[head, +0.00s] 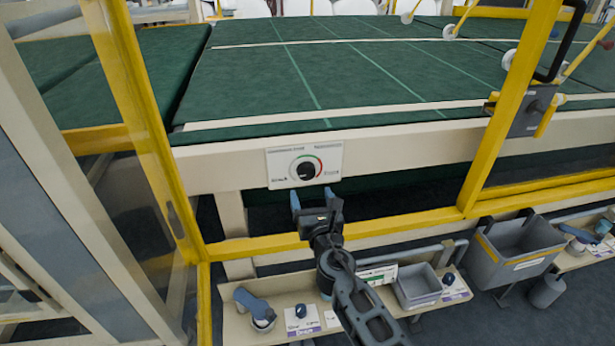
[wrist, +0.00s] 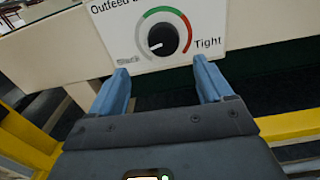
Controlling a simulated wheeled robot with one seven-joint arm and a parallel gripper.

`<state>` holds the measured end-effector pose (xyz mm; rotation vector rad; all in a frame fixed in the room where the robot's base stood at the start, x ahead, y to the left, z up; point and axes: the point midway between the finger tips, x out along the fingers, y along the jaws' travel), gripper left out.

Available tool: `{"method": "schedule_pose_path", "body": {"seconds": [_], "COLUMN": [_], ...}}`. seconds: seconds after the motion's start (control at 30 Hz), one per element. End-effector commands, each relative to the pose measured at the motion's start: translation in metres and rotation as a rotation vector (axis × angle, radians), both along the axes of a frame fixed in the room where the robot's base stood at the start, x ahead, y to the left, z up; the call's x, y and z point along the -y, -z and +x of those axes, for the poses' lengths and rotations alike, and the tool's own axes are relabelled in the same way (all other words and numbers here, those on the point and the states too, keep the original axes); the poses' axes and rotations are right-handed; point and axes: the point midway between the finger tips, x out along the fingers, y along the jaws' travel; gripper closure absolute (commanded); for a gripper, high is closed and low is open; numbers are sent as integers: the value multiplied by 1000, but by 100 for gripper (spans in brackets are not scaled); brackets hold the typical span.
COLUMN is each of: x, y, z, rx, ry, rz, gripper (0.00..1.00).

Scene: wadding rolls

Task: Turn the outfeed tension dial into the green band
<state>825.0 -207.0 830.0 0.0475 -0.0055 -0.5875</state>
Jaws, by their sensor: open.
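The outfeed tension dial (head: 306,171) is a black round knob on a white plate (head: 278,179) fixed to the cream front beam. In the wrist view the knob (wrist: 163,39) has a white pointer mark aimed left and slightly down, on the grey part of the arc. The green band (wrist: 160,11) is at the top of the arc, and a red band runs down the right side to "Tight". My gripper (head: 313,196) is open and empty, just below the plate. In the wrist view its blue fingers stand apart below the knob, not touching it.
A yellow guard frame surrounds the opening, with posts left (head: 139,110) and right (head: 510,110) and a low rail (head: 400,229). Below is a cream shelf (head: 240,328) with small parts and a grey tray (head: 416,289). A grey bin (head: 515,250) hangs at right. Green conveyor beds lie behind the beam.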

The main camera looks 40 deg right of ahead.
Motion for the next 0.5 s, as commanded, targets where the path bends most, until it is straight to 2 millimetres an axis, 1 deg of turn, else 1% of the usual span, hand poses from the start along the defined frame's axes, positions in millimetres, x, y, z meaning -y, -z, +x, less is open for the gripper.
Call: {"method": "schedule_pose_path", "body": {"seconds": [0.03, 0.23, 0.5], "x": [6, 17, 35], "y": [-2, -4, -3], "z": [2, 14, 43], "rx": [-11, -21, -21], "ry": [5, 8, 5], "rz": [-27, -50, -49], "gripper": [20, 20, 20]}}
